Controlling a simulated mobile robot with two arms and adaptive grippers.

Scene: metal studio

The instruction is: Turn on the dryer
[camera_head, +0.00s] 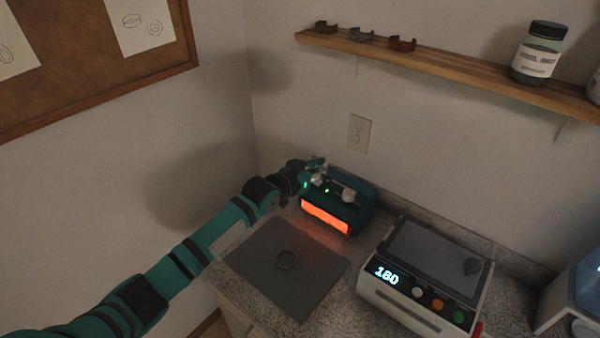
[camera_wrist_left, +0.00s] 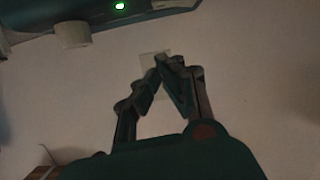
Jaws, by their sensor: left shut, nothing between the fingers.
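The dryer is most likely the teal box (camera_head: 363,205) on the counter against the wall. Its front window glows orange, a small green light is lit on it, and a pale knob (camera_head: 348,195) shows on its side. My left gripper (camera_head: 319,164) is at the dryer's upper left, shut and empty. In the left wrist view its fingertips (camera_wrist_left: 161,66) meet in front of the wall. The dryer's edge (camera_wrist_left: 30,30) with the knob (camera_wrist_left: 72,34) and green light lies to their upper left, apart from them. I cannot see my right gripper.
A white machine (camera_head: 440,262) reading 180 stands to the right. A wooden shelf (camera_head: 455,73) with several rings and a jar (camera_head: 540,52) hangs above. A wall outlet (camera_head: 359,133) is behind.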

